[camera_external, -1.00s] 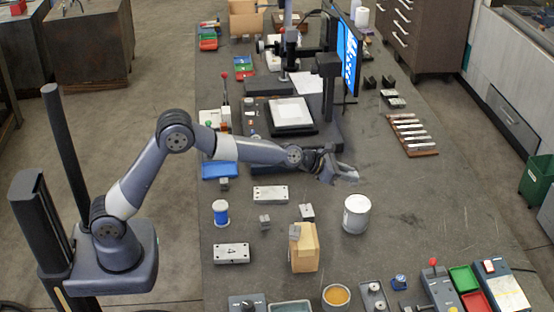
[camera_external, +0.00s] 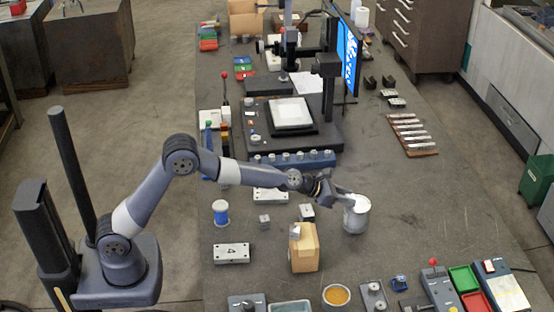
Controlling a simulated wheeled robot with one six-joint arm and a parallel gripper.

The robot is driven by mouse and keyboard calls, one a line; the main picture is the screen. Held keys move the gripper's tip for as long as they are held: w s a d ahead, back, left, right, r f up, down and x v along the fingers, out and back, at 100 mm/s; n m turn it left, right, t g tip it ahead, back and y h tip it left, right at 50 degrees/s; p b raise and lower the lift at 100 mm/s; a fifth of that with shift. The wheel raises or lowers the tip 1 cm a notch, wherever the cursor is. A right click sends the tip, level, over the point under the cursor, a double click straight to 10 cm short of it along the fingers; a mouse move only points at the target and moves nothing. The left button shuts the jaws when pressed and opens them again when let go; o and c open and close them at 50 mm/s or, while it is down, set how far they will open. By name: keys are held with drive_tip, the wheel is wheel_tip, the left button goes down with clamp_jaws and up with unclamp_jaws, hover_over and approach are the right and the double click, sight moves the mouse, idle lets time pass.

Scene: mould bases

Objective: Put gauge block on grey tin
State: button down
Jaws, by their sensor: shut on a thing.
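The grey tin (camera_external: 356,218) stands upright on the bench, right of the cardboard-coloured box. My gripper (camera_external: 347,199) is at the tin's upper left rim, with its fingertips over the tin's top. It is shut on a small grey thing, taken as the gauge block. The fingers hide most of it, and its outline is too small to make out. I cannot tell whether it touches the tin's top.
A tan box (camera_external: 305,250) with a small metal block on it stands left of the tin. Small metal blocks (camera_external: 264,221), a blue spool (camera_external: 220,212) and a drilled plate (camera_external: 232,253) lie farther left. The bench right of the tin is clear.

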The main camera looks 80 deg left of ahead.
drive_tip(key=shift+r, duration=0.1)
drive_tip(key=c, duration=1.1)
unclamp_jaws()
drive_tip(key=shift+f, duration=0.2)
drive_tip(key=shift+r, duration=0.3)
drive_tip(key=b+v, duration=0.1)
drive_tip(key=v, duration=1.1)
drive_tip(key=shift+f+b, duration=0.15)
drive_tip(key=shift+b, duration=0.25)
